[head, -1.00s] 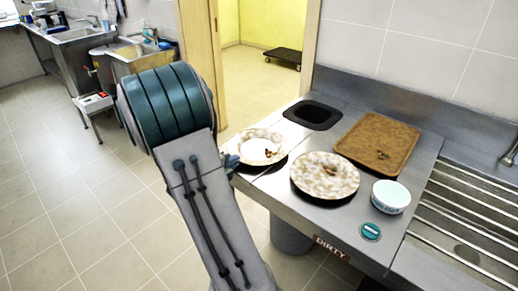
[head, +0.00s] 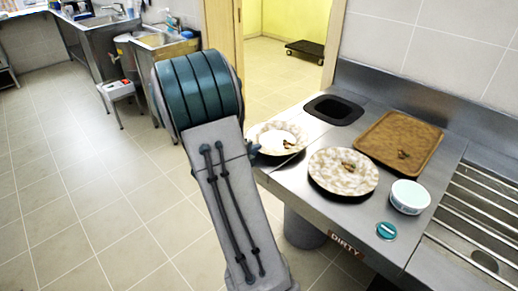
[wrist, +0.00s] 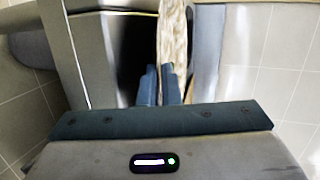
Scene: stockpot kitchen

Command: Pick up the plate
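A round, pale speckled plate (head: 264,132) with a white middle and brown food scraps is at the left end of the steel counter (head: 301,179). My gripper (head: 253,150) is at its left rim, mostly hidden behind my arm. In the wrist view, the two blue fingers (wrist: 160,88) are close together, with the plate (wrist: 172,35) seen nearly edge-on at their tips. They appear shut on its rim. The plate looks slightly raised above the counter. A second speckled plate (head: 343,184) with scraps lies to its right.
A brown tray (head: 400,145) with scraps, a white bowl (head: 409,195) and a teal round item (head: 386,231) are on the counter. A black-rimmed opening (head: 333,110) is behind the plates. A ribbed steel drainer (head: 485,215) is at right. Open floor lies left.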

